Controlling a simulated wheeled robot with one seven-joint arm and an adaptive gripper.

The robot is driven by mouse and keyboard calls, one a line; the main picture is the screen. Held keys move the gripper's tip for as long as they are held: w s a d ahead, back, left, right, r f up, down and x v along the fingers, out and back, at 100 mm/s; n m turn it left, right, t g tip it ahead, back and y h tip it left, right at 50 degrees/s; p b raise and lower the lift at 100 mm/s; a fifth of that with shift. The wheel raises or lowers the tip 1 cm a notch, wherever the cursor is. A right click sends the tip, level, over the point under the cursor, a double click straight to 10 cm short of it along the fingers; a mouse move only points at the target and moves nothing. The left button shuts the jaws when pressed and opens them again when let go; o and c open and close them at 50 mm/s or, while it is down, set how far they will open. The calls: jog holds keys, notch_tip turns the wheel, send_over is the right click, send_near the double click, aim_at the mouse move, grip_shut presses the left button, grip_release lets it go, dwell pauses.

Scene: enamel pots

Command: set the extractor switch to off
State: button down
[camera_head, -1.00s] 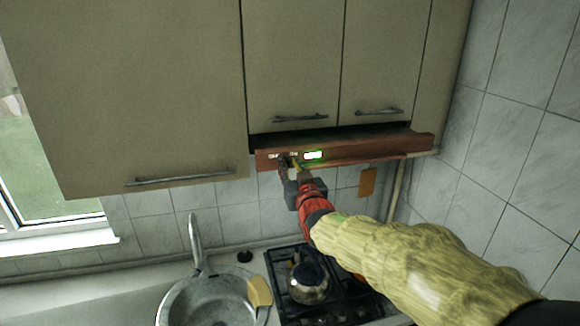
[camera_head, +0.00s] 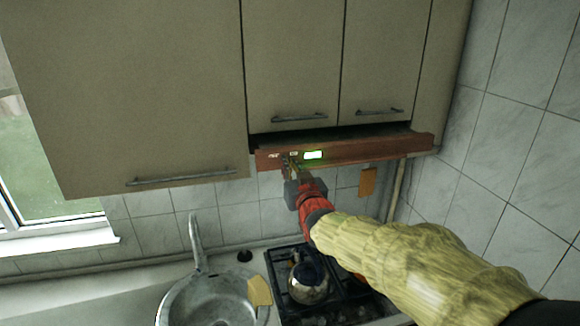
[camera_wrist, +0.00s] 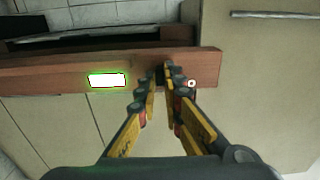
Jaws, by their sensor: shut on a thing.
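The extractor hood's brown wooden front (camera_head: 370,150) runs under the wall cabinets. It carries a lit green panel (camera_head: 313,155), which also shows in the wrist view (camera_wrist: 107,80). My gripper (camera_head: 290,163) is at the hood front, just left of the green panel in the head view. In the wrist view my gripper (camera_wrist: 160,82) has its fingertips drawn together at the front, shut on the small dark extractor switch (camera_wrist: 159,74). The fingers mostly hide the switch, and I cannot read its setting. A small white round mark (camera_wrist: 191,83) lies beside the right fingertip.
Wall cabinets (camera_head: 295,60) with bar handles stand above the hood. Below are a gas hob with a kettle (camera_head: 309,283) and a sink (camera_head: 205,300). An orange board (camera_head: 368,182) hangs on the tiled wall. The space around my forearm is free.

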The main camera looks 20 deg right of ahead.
jog(key=a+b, duration=0.2)
jog(key=b, duration=0.1)
jog(key=shift+a, duration=0.1)
dwell(0.3)
jog(key=c, duration=1.9)
grip_release()
jog(key=s, duration=1.2)
